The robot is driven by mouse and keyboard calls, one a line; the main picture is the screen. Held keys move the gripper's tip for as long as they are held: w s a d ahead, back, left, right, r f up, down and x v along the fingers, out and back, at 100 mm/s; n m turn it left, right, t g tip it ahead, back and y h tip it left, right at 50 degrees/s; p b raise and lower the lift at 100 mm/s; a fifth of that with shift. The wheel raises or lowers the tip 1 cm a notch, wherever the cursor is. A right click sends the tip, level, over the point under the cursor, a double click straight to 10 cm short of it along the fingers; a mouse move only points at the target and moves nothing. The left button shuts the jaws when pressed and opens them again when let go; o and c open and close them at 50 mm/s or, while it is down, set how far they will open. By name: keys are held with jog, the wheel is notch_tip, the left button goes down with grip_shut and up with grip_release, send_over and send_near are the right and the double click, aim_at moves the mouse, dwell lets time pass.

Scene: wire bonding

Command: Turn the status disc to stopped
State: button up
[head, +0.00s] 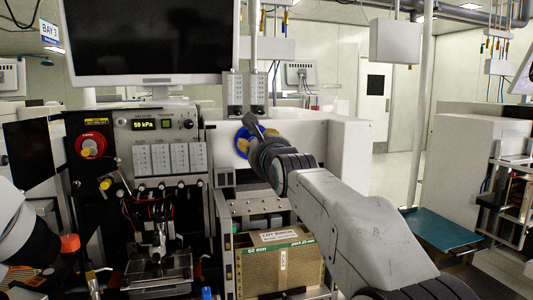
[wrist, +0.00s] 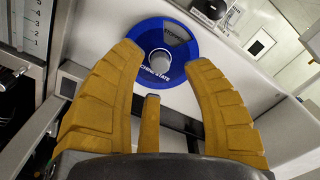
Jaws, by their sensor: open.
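The status disc (wrist: 150,37) is a blue round plate with a pale round hub at its centre. Lettering on it reads roughly "MACHINE STATE". In the head view the disc (head: 240,139) is on the white machine housing, partly hidden by my gripper. My gripper (wrist: 163,58) has yellow ridged fingers, spread open, one on each side of the disc's hub in the picture. Nothing is between them in their grip. I cannot tell whether the fingertips touch the disc.
A vacuum panel (head: 155,124) with a lit display, knobs and a red button stands left of the disc. A dark monitor (head: 150,40) hangs above. A cardboard box (head: 250,270) sits below my arm. A metal ruled rail (wrist: 32,40) lies left in the wrist view.

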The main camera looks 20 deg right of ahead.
jog(key=s, duration=0.9)
dwell(0.3)
